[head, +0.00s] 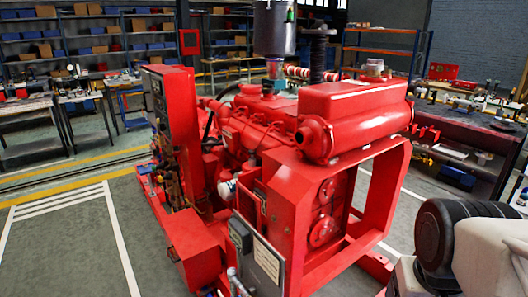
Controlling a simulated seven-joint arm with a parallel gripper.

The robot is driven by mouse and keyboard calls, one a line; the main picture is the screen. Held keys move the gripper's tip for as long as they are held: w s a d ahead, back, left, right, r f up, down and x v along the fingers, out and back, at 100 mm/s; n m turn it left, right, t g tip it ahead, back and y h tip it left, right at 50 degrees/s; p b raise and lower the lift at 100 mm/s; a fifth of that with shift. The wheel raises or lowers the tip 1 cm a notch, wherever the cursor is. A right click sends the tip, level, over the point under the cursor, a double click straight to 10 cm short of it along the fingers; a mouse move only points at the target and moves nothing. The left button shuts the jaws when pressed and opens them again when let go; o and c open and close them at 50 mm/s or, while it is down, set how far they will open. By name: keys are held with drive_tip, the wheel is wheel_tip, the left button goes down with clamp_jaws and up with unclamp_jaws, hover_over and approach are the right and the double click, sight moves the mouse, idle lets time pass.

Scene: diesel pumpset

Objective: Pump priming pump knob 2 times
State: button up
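The red diesel pumpset (280,150) fills the middle of the head view. A tall red control panel (170,110) stands on its left side. A small white rounded part (227,189) sits on the near left side of the engine; I cannot tell whether it belongs to the priming pump. The priming pump knob cannot be made out from here. My gripper is not in view. A white and black part at the bottom right looks like part of my own arm.
A grey box (268,260) is on the pumpset's near side. A workbench (470,125) with small items stands at the right. Shelves with blue bins (60,35) line the back left. The floor at the left (65,250) is clear, with yellow and white lines.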

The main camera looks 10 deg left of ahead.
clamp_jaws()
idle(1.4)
